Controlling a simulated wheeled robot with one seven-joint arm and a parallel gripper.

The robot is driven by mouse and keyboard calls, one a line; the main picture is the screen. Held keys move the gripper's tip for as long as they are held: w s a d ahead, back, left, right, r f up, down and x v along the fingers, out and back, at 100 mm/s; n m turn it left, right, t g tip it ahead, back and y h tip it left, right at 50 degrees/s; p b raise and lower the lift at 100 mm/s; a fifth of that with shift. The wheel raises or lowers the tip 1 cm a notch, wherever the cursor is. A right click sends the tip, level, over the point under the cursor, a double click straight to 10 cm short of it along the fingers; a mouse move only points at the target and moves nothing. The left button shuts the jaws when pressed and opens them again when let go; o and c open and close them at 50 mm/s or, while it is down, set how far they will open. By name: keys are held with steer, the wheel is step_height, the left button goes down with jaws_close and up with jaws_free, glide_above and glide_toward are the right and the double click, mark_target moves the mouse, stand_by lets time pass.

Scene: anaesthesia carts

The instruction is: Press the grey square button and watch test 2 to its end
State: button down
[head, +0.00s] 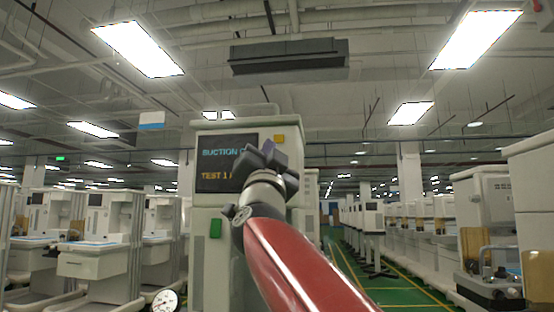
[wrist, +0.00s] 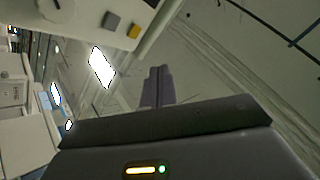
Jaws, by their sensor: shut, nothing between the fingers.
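The cart (head: 205,270) stands ahead, with a dark screen (head: 218,160) on its upper front. The screen shows blue text starting "SUCTION" and yellow text starting "TEST 1"; my gripper hides the rest. The grey square button (wrist: 111,21) shows near the top of the wrist view, beside an orange button (wrist: 133,31). In the head view the orange button (head: 279,138) shows at the panel's upper right; the grey one is not visible, probably behind my gripper. My gripper (head: 266,152) is shut and empty in front of the panel. In the wrist view its fingertips (wrist: 158,72) appear apart from both buttons.
A green block (head: 215,228) sits on the cart's front below the screen. A round gauge (head: 165,300) shows at the bottom left. More carts (head: 100,258) stand at left and right. A green-floored aisle (head: 375,283) runs open to the right of the cart.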

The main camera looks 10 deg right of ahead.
steer(key=w+d+p, duration=0.3)
steer(key=w, duration=0.5)
steer(key=shift+d, duration=0.25)
steer(key=shift+w, duration=0.15)
stand_by(1.8)
steer(key=shift+w+d, duration=0.15)
steer(key=shift+w, duration=0.15)
steer(key=shift+w+d, duration=0.15)
steer(key=shift+w, duration=0.3)
stand_by(0.7)
stand_by(0.3)
steer(key=shift+s+a, duration=0.35)
steer(key=shift+s, duration=0.45)
steer(key=shift+b, duration=0.3)
